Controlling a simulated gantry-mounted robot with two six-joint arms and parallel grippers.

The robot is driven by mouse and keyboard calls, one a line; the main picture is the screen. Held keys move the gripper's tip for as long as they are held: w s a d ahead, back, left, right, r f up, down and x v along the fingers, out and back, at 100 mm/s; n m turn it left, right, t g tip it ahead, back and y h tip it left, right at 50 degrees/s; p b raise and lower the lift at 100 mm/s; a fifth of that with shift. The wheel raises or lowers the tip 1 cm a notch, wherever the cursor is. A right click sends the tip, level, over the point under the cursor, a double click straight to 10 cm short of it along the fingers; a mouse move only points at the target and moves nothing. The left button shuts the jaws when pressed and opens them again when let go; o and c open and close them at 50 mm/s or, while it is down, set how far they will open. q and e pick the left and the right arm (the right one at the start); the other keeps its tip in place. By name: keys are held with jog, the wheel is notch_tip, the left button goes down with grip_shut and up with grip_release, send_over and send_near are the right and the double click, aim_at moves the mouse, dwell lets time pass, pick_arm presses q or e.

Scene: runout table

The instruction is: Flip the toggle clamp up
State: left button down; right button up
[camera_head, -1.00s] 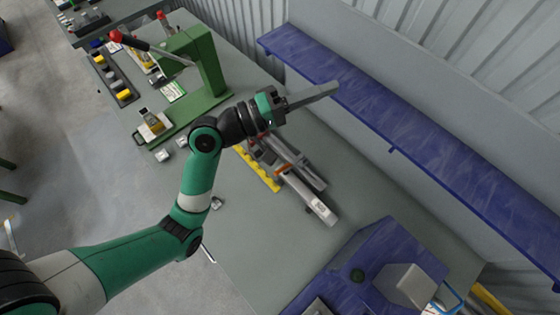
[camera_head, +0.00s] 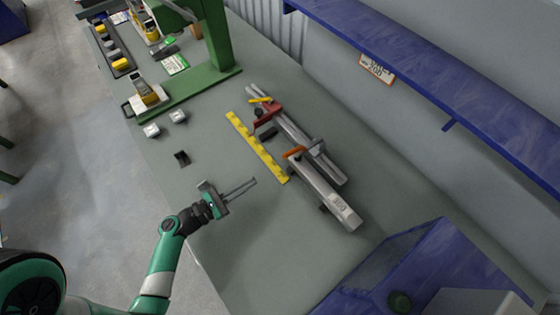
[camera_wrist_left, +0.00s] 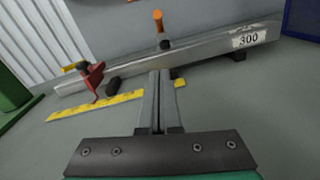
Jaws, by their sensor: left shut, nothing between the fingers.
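A silver rail (camera_head: 325,190) marked 300 lies on the table; it also shows in the left wrist view (camera_wrist_left: 215,43). A red clamp-like piece (camera_head: 266,118) with a dark grip sits at its far end, at the left in the wrist view (camera_wrist_left: 92,77). An orange-tipped piece (camera_head: 294,152) is at mid-rail; its orange tip stands up in the wrist view (camera_wrist_left: 158,20). I cannot tell which of these is the toggle clamp. My left gripper (camera_head: 252,184) is shut and empty, apart from the rail on its near-left side; its fingers show in the wrist view (camera_wrist_left: 160,73). My right gripper is not visible.
A yellow strip (camera_head: 256,147) lies beside the rail. A green stand (camera_head: 219,50) is at the back left and a blue box (camera_head: 385,265) at the front right. A blue shelf (camera_head: 440,85) runs along the wall. Bare table lies around my left gripper.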

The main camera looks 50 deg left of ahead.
pick_arm(q)
jog(key=b, duration=0.1)
send_near(303, 147)
jog(key=f, duration=0.1)
jog(key=a+f, duration=0.1)
jog(key=f, duration=0.1)
jog(key=w+f, duration=0.1)
jog(key=f, duration=0.1)
jog(key=shift+a+f, duration=0.2)
jog(key=shift+f, duration=0.05)
jog(key=r+p, duration=0.1)
jog(key=w+r, duration=0.1)
jog(key=r+p, duration=0.1)
jog(key=shift+w+d+r+p, duration=0.3)
jog(key=shift+d+r, duration=0.1)
